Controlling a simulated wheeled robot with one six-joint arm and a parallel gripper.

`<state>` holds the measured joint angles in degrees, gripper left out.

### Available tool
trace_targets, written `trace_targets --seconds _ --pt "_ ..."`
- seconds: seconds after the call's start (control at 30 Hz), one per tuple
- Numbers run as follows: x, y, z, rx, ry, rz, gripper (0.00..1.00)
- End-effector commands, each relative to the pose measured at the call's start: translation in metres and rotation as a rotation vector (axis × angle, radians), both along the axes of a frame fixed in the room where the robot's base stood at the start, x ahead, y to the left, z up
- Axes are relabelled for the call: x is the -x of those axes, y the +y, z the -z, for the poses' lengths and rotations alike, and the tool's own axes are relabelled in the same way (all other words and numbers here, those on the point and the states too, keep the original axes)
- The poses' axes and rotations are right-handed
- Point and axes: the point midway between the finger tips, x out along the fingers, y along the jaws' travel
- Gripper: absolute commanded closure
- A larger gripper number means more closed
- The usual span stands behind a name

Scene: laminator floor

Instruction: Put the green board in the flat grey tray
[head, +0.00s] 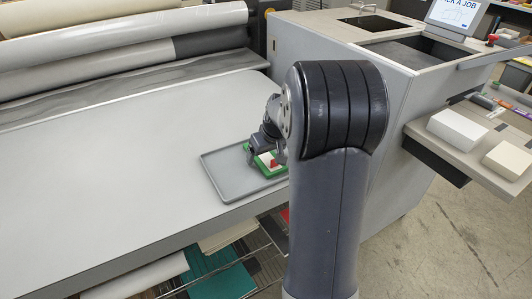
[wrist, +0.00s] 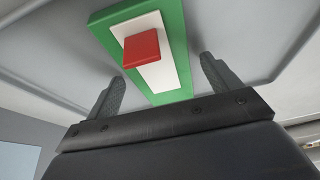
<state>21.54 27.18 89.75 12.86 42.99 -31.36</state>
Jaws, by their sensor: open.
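The green board (wrist: 172,22) has a white panel and a raised red block on it. In the head view the green board (head: 254,149) lies inside the flat grey tray (head: 222,176), toward its right side, partly hidden by my arm. The tray surface also shows around the board in the wrist view (wrist: 222,40). My gripper (wrist: 160,85) is open, its two fingers apart on either side of the board's near end, with nothing gripped. In the head view my gripper (head: 262,144) is just over the board.
The tray sits on a wide light-grey table (head: 120,170) with rolls (head: 120,40) at the back left. A grey machine cabinet (head: 330,45) stands at the right. A side shelf (head: 440,150) holds white blocks. The table left of the tray is clear.

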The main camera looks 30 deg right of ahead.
Motion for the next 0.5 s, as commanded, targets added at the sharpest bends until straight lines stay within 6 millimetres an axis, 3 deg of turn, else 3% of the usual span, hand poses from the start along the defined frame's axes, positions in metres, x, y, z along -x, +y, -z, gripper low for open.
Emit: trace_targets --seconds 0.17,0.5 --pt "0.007 -0.001 -0.021 0.002 -0.005 0.001 0.15" --pt "0.035 -0.002 -0.088 0.001 -0.005 0.002 0.15"
